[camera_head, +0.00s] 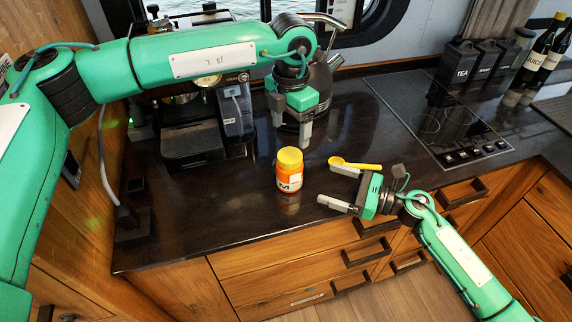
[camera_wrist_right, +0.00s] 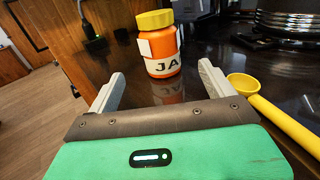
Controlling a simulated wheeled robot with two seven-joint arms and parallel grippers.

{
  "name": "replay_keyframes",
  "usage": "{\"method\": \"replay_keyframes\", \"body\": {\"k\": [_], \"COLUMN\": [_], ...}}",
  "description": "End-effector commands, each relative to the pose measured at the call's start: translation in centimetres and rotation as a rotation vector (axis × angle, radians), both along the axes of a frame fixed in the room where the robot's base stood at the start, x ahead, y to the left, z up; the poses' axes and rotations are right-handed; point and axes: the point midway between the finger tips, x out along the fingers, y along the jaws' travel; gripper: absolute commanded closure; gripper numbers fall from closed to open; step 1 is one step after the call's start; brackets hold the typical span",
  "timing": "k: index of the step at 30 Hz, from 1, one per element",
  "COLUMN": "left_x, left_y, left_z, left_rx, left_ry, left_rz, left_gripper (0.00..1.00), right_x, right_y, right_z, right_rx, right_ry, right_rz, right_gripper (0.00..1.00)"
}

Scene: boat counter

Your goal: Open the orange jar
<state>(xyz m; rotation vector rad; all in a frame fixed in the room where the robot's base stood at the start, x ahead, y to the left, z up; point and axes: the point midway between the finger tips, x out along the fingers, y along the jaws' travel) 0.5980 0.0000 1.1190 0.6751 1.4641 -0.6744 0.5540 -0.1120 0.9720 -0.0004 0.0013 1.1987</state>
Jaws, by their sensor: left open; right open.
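The orange jar (camera_head: 289,176) stands upright on the dark counter with its yellow lid (camera_head: 290,157) on. In the right wrist view the jar (camera_wrist_right: 161,52) stands beyond my fingertips, with a white label. My right gripper (camera_head: 333,187) is open and empty, to the right of the jar and apart from it, its fingers pointing toward it. My left gripper (camera_head: 292,132) hangs pointing down behind the jar, above the counter; it is open and I see nothing in it.
A yellow spoon (camera_head: 355,164) lies beside my right gripper; it also shows in the right wrist view (camera_wrist_right: 272,108). A coffee machine (camera_head: 192,128) stands at the back left and a kettle (camera_head: 322,85) behind my left gripper. A cooktop (camera_head: 436,118) is at the right. The counter left of the jar is clear.

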Motion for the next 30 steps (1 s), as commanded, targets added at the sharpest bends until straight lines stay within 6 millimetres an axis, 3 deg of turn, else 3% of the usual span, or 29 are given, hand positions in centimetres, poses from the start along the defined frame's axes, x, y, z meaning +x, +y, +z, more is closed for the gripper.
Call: {"method": "replay_keyframes", "body": {"k": [5,21,30], "left_x": [0.0,0.0,0.0], "left_y": [0.0,0.0,0.0], "left_z": [0.0,0.0,0.0], "left_rx": [0.0,-0.001,-0.001], "left_ry": [0.0,0.001,0.001], "left_rz": [0.001,0.0,0.0], "left_gripper": [0.28,0.28,0.28], "right_x": [0.6,4.2,5.0], "right_y": [1.4,10.7,12.7], "right_z": [0.1,0.1,0.0], "right_rx": [0.002,0.002,0.0], "right_ry": [-0.001,0.0,0.001], "right_rz": [0.0,0.0,-0.001], "right_gripper": [0.15,0.15,0.15]}}
